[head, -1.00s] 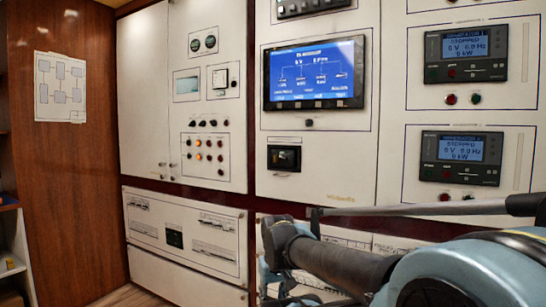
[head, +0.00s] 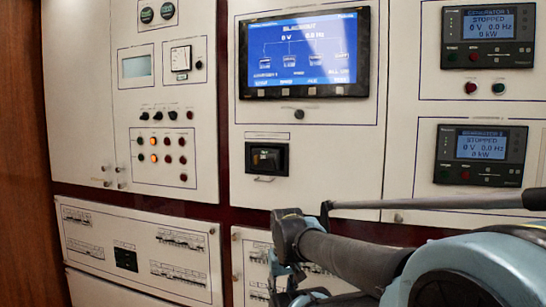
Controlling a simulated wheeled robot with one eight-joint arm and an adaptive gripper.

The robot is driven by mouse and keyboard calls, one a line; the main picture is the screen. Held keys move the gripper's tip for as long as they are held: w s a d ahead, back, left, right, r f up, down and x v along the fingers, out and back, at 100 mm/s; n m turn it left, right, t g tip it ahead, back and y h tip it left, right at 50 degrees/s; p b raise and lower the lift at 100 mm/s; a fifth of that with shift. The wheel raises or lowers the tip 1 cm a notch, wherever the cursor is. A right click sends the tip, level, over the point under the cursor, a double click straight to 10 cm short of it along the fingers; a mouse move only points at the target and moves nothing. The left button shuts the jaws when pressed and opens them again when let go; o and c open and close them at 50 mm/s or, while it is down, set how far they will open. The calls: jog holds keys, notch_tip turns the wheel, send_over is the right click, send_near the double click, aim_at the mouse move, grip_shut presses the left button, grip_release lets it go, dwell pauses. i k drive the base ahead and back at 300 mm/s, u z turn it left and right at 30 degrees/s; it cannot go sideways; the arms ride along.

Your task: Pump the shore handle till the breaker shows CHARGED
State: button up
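A black breaker unit (head: 267,158) is set in the middle white panel, below the large blue screen. A small pale bar, possibly its handle, shows just under it. Its labels and any CHARGED flag are too small to read. Another small black unit (head: 125,259) sits in the lower left panel; I cannot tell which one is the shore breaker. My arm crosses the lower right of the view, in front of the lower panels.
The large screen (head: 304,55) appears to read BLACKOUT, 0 V, 0.0 Hz. Two generator displays (head: 487,37) at right read STOPPED. A lamp and button group (head: 163,154) is at left, with two orange lamps lit. My arm hides part of the lower middle panel (head: 253,265).

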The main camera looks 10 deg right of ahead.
aim_at(271, 156)
jog(key=k, duration=0.5)
jog(key=u, duration=1.45)
jog(key=k, duration=0.45)
jog(key=z, duration=0.2)
